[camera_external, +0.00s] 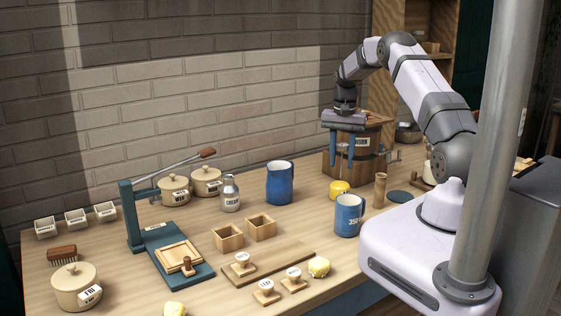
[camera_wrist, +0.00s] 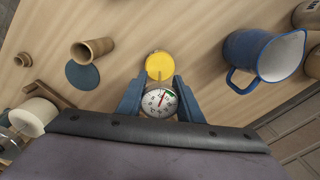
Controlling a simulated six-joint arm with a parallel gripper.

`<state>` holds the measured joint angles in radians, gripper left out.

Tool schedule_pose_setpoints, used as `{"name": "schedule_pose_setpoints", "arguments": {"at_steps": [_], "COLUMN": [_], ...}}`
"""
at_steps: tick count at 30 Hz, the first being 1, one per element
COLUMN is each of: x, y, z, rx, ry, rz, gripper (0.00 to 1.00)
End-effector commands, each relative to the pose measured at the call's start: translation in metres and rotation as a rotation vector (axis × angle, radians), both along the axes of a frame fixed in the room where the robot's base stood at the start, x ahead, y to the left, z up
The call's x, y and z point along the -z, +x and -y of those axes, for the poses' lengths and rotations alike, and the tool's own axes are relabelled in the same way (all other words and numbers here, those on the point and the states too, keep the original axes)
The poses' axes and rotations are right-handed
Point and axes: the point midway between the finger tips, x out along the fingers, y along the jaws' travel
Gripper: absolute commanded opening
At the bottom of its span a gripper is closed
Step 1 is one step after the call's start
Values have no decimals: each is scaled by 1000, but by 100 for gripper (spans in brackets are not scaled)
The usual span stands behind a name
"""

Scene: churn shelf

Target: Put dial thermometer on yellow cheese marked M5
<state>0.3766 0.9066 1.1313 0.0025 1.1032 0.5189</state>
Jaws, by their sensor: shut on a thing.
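My gripper (camera_external: 342,160) points down, its blue fingers in front of the wooden churn. In the wrist view my gripper (camera_wrist: 160,98) is shut on the dial thermometer (camera_wrist: 158,103), whose round white face with a red needle and green arc faces the camera. A round yellow cheese (camera_external: 340,188) with a small white label stands on the table below the fingers; the label is too small to read.
The wooden churn (camera_external: 371,163) stands close behind the gripper. A blue mug (camera_external: 348,216), a wooden cylinder (camera_external: 380,190) and a flat blue-green disc (camera_external: 400,196) are near the cheese. A blue jug (camera_external: 280,183) stands to the left.

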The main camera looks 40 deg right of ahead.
Motion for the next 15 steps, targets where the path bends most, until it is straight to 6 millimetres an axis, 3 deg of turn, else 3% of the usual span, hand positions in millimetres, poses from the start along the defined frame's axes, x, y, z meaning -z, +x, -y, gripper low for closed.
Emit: {"name": "schedule_pose_setpoints", "arguments": {"at_steps": [6, 15], "x": [16, 18], "y": [0, 0], "z": [0, 0], "rx": [0, 0], "ry": [1, 0], "rz": [-1, 0], "gripper": [11, 11]}}
